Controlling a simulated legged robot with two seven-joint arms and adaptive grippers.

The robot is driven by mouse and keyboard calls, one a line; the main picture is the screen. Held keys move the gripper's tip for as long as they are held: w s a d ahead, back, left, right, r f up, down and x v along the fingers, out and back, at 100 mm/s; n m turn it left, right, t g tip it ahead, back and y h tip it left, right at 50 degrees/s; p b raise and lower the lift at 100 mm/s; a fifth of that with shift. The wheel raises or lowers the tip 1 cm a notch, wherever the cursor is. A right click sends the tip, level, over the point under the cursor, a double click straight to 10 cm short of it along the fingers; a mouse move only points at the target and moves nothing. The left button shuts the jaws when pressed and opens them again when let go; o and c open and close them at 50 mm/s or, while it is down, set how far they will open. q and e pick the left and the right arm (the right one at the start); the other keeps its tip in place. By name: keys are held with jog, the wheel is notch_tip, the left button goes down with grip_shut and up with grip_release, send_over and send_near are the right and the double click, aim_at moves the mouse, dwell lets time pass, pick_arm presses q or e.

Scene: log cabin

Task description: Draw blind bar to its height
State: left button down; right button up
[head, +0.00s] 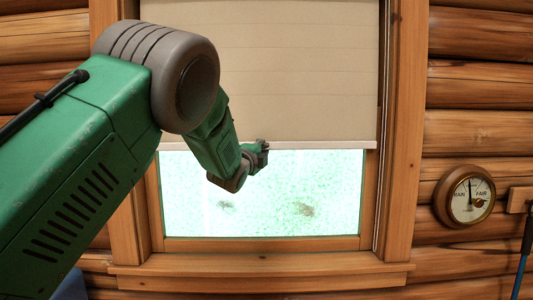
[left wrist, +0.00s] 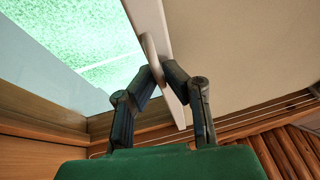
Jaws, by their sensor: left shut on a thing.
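The beige blind (head: 300,70) hangs in the upper part of the window, with its pale bar (head: 325,145) along the lower edge. The bar looks about level and sits roughly halfway down the window, with bright glass below it. My left gripper (head: 262,147) is at the bar, near its middle. In the left wrist view the fingers of my left gripper (left wrist: 164,73) close on the bar (left wrist: 149,20), one on each side. The arm hides the left part of the blind and bar in the head view. My right gripper does not show.
The wooden window frame (head: 405,130) borders the blind on the right, and a sill (head: 300,270) juts out below. A round dial (head: 466,196) hangs on the log wall at right, beside a wooden peg block (head: 520,199) with a hanging blue-ended item.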

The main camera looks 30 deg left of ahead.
pick_arm(q)
jog(key=shift+a, duration=0.25)
jog(key=c, duration=1.7)
grip_release()
jog(key=shift+a+f, duration=0.15)
jog(key=shift+a, duration=0.15)
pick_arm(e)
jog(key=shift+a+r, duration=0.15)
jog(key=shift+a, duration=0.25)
pick_arm(q)
jog(key=shift+s+d, duration=0.1)
jog(key=shift+d, duration=0.05)
jog(key=s+d+f, duration=0.1)
jog(key=s, duration=1)
jog(key=shift+s+d+f, duration=0.25)
jog(key=shift+s+f, duration=0.05)
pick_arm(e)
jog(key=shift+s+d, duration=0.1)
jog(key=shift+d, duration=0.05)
